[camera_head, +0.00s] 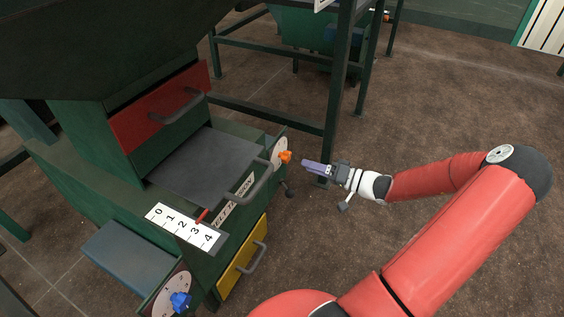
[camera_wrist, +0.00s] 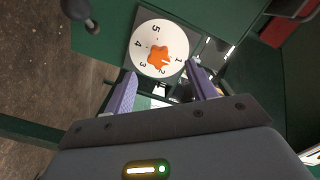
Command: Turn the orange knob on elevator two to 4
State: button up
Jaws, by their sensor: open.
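The orange knob (camera_head: 284,157) sits on a white dial on the end face of the green machine in the head view. In the wrist view the orange knob (camera_wrist: 158,54) is at the centre of a round dial (camera_wrist: 145,32) numbered 1 to 5. A small pale mark on the knob seems to face the side of 1 and 2; the exact setting is unclear. My gripper (camera_head: 305,164) is a short way right of the knob and apart from it. In the wrist view my gripper (camera_wrist: 162,72) has its purple fingers apart, with nothing between them.
A blue knob (camera_head: 180,302) sits on another dial at the near end. A red drawer (camera_head: 160,108), a yellow drawer (camera_head: 243,258) and a 0-to-4 scale (camera_head: 183,229) are on the machine. A green frame post (camera_head: 337,95) stands behind my gripper. Open floor lies right.

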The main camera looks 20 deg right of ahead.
aim_at(289, 158)
jog(key=x, duration=0.3)
jog(key=b+x, duration=0.1)
jog(key=x, duration=0.3)
jog(key=shift+w+d, duration=0.1)
jog(key=shift+w, duration=0.3)
jog(key=shift+c, duration=0.5)
jog(key=c, duration=0.9)
